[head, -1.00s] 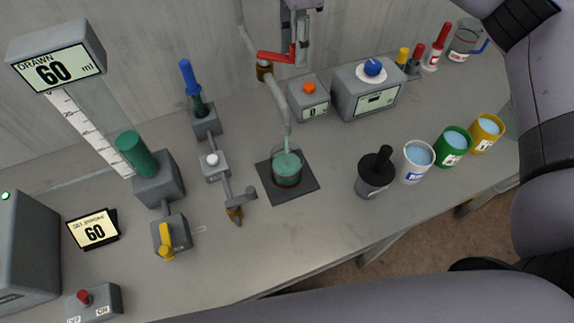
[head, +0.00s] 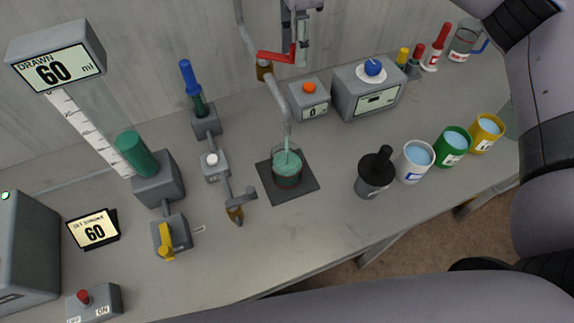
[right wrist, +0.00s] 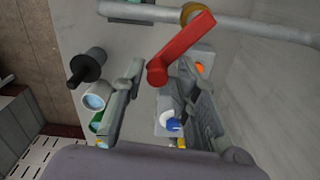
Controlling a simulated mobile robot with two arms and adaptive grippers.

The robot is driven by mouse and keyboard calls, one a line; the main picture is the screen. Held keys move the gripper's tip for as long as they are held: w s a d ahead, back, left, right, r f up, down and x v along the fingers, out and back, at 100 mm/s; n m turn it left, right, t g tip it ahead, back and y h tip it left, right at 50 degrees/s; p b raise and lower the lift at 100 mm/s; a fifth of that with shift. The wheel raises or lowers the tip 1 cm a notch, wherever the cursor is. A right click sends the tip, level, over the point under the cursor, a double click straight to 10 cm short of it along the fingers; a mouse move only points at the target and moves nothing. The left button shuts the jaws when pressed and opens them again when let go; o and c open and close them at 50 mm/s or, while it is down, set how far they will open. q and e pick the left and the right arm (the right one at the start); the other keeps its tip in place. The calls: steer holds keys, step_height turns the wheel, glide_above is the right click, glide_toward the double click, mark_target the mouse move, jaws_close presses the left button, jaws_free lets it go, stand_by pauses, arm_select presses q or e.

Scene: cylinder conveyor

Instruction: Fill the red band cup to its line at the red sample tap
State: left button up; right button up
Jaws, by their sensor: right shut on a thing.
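The clear red band cup (head: 287,176) stands upright on a dark square pad (head: 308,188), under the spout of the grey sample tap pipe (head: 283,103). Green liquid fills much of it, and a stream runs from the spout into it. The fill line is too small to read. The tap's red lever (head: 272,56) points right along the pipe's top and also shows in the right wrist view (right wrist: 180,48). My right gripper (head: 300,46) is shut on the lever's end, with a finger on each side in the right wrist view (right wrist: 160,72). My left gripper is not in view.
Behind are grey boxes with an orange button (head: 309,88) and a blue knob (head: 373,67). Blue-handled (head: 188,78) and yellow-handled (head: 167,242) valves stand left.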

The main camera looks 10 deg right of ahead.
steer(key=shift+s, duration=0.15)
steer(key=w+n, duration=0.1)
steer(key=n, duration=0.1)
steer(key=w+n+p, duration=0.1)
steer(key=n, duration=0.2)
steer(key=w+n+p, duration=0.1)
steer(key=w+n, duration=0.1)
steer(key=shift+w+n, duration=0.1)
steer(key=shift+n, duration=0.5)
steer(key=o, duration=1.1)
steer(key=shift+c, duration=0.2)
steer(key=o, duration=0.8)
steer(key=shift+o, duration=0.2)
steer(key=shift+d, duration=0.1)
